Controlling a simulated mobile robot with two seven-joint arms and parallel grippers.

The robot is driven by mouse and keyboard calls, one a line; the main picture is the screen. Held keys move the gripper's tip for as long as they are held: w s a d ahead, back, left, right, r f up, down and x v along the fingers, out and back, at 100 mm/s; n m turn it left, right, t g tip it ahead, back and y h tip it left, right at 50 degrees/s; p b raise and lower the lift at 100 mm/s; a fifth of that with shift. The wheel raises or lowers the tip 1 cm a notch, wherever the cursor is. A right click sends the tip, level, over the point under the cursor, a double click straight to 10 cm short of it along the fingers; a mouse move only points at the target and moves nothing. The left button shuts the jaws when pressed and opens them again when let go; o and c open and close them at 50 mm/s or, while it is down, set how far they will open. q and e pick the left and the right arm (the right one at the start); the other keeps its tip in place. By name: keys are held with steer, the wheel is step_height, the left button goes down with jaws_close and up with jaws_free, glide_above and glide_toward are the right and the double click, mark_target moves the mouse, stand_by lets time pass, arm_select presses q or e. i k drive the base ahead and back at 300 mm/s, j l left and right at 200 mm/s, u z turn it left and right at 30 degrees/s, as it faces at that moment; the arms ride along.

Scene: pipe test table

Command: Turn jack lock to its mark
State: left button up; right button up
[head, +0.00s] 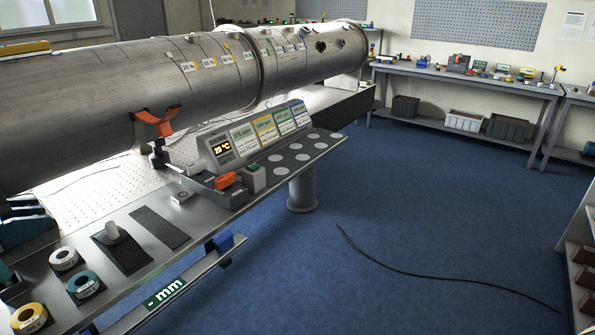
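A large steel pipe (100,95) lies across the bench from the left edge to the upper middle. An orange cradle (158,122) touches its underside, on a dark jack post (159,156). A small orange-red part (225,181) lies on the dark block in front of the post; I cannot tell whether it is the jack lock. No lock mark can be made out at this size. Neither of my grippers can be recognised. Dark parts with light blue edges (22,212) show at the left edge, and I cannot tell what they are.
A display console (255,135) reading 20 °C stands behind a green-and-white box (253,178). A black cable (430,272) lies on open blue floor.

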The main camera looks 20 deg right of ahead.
mark_target(224, 181)
steer(key=k+j+z, duration=0.1)
steer(key=j+z, duration=0.25)
steer(key=k+j+z, duration=0.15)
steer(key=z, duration=0.2)
steer(key=k+j+z, duration=0.2)
steer(key=j+z, duration=0.2)
